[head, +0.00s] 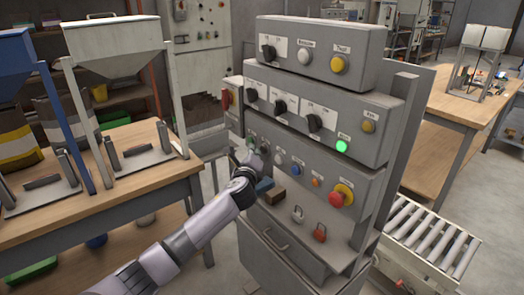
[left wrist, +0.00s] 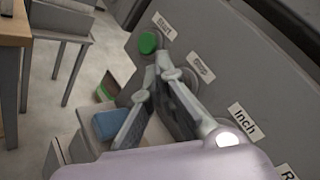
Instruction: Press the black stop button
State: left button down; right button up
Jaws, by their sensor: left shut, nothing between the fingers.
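The grey control console (head: 350,140) carries a lower row of buttons on its sloped panel. In the left wrist view the green Start button (left wrist: 147,42) is near the top, with the Stop label (left wrist: 202,67) beside the fingers and the white Inch button (left wrist: 227,138) lower right. The black stop button itself cannot be made out; my fingers cover the area by its label. My left gripper (head: 257,157) is shut and empty, its tips (left wrist: 164,62) close to the panel between Start and Stop. Contact cannot be told. My right gripper is not in view.
A red mushroom button (head: 341,195) and an orange button (head: 316,182) sit farther right in this row. A blue block (head: 264,185) and a brown block (head: 275,197) lie on the ledge below. A wooden table (head: 120,195) stands left, a roller conveyor (head: 432,237) right.

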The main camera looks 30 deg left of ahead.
pick_arm(q)
jog(key=shift+w+d, duration=0.1)
jog(key=shift+w, duration=0.1)
jog(key=shift+w+d, duration=0.1)
jog(key=shift+w, duration=0.2)
dwell(0.6)
jog(key=shift+s+a+p, duration=0.25)
jog(key=shift+s+p, duration=0.2)
jog(key=shift+s, duration=0.3)
jog(key=shift+s+a, duration=0.1)
jog(key=s+p, duration=0.1)
jog(key=s+a+p, duration=0.1)
jog(key=s, duration=0.1)
jog(key=s+a+p, duration=0.1)
jog(key=s, duration=0.1)
jog(key=shift+s+a, duration=0.1)
jog(key=shift+s, duration=0.05)
dwell(0.4)
